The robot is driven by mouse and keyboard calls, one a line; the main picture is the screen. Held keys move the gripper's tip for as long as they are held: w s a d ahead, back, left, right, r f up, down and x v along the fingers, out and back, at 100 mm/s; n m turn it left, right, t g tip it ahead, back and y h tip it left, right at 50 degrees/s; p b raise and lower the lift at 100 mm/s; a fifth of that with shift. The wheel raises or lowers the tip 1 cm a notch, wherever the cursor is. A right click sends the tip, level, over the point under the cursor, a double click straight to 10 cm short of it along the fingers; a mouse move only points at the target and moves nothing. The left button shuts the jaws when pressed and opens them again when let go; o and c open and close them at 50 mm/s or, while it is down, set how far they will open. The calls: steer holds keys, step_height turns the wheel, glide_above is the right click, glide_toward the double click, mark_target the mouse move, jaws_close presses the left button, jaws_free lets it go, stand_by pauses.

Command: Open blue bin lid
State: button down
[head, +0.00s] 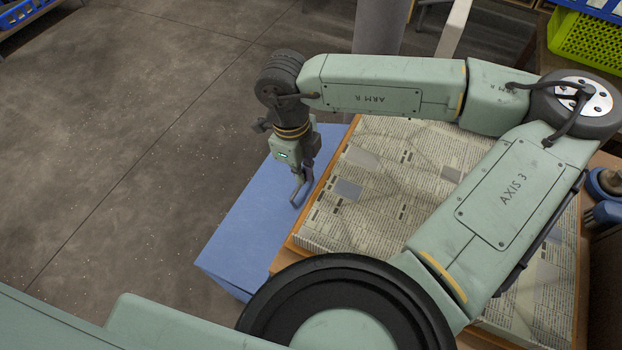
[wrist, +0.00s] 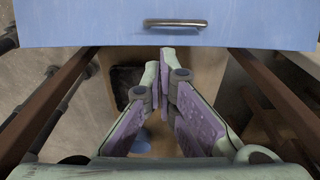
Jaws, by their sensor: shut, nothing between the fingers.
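The blue bin (head: 245,225) stands on the floor against the left side of the paper-covered table, its flat blue top facing up. In the wrist view a blue panel (wrist: 100,22) with a metal bar handle (wrist: 175,23) spans the top of the picture; I cannot tell whether it is the lid. My gripper (head: 298,196) points down over the bin's top, close to the table edge. In the wrist view the fingertips (wrist: 160,58) are together and empty, just below the panel's lower edge in the picture and apart from the handle.
The table's wooden edge (head: 283,256) runs along the bin's right side, with newspaper (head: 400,155) spread on top. A green crate (head: 590,42) is at the top right. The floor (head: 110,130) left of the bin is clear. Dark rails flank the fingers in the wrist view.

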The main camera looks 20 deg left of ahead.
mark_target(305, 197)
steer(key=f, duration=0.9)
steer(key=shift+s+d+f+p, duration=0.2)
steer(key=shift+d+p, duration=0.1)
steer(key=shift+p, duration=0.1)
steer(key=shift+w+a+r+h, duration=0.15)
steer(key=shift+a+r+h, duration=0.45)
steer(key=shift+r, duration=0.3)
steer(key=w+a+r+b, duration=0.2)
steer(key=a+r, duration=0.2)
steer(key=a, duration=0.5)
steer(key=w+a+r+b, duration=0.1)
steer(key=a+r+b, duration=0.2)
steer(key=a, duration=0.7)
steer(key=shift+w+r, duration=0.35)
steer(key=shift+r, duration=0.3)
steer(key=shift+r, duration=0.1)
